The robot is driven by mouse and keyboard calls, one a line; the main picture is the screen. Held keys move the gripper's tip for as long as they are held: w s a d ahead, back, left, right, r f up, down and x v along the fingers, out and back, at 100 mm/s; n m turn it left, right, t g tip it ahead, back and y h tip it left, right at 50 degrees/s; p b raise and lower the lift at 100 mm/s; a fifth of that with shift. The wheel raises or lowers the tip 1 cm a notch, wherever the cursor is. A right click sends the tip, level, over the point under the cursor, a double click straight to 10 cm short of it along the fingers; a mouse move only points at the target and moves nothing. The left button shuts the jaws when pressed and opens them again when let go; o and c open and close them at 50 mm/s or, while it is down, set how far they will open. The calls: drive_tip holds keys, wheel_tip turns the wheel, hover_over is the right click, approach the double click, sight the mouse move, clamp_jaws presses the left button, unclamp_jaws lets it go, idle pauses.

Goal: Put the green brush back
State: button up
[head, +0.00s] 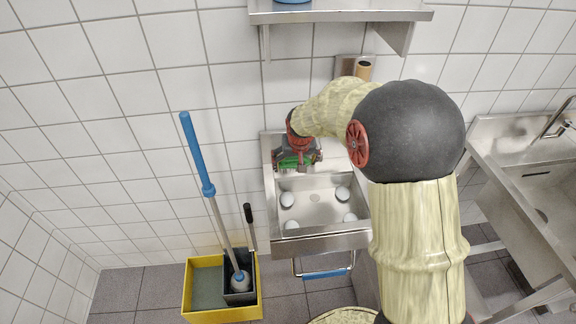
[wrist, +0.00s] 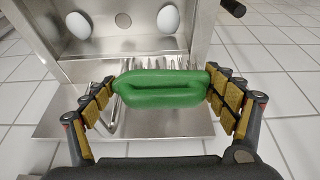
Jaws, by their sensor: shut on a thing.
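The green brush (wrist: 162,88) is held crosswise between the two fingers of my gripper (wrist: 165,92) in the wrist view. One finger presses each end, and its oblong green body faces the camera. In the head view the green brush (head: 292,161) shows just under my gripper (head: 298,158), over the back left part of a steel basin unit (head: 268,195). In the wrist view, a steel ledge (wrist: 60,122) lies behind the brush, with a row of thin metal pieces partly hidden by it. Whether the brush touches the ledge, I cannot tell.
Several white oval things (head: 287,199) lie in the basin. A steel shelf (head: 340,16) hangs above on the tiled wall. A larger sink (head: 545,180) stands at right.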

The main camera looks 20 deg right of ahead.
drive_tip(key=w+f, duration=0.2)
drive_tip(key=w, duration=0.1)
drive_tip(key=w+d+f+b, duration=0.1)
drive_tip(key=w+f, duration=0.2)
drive_tip(key=w, duration=0.1)
drive_tip(key=w+d+f+b, duration=0.1)
drive_tip(key=w+f, duration=0.2)
drive_tip(key=shift+w+f, duration=0.1)
drive_tip(key=shift+w, duration=0.1)
drive_tip(key=shift+w+f, duration=0.15)
drive_tip(key=shift+f, duration=0.15)
drive_tip(key=shift+f+b, duration=0.5)
drive_tip(key=shift+f, duration=0.85)
drive_tip(key=shift+f, duration=0.2)
drive_tip(key=o, duration=1.3)
drive_tip(key=shift+o, duration=0.2)
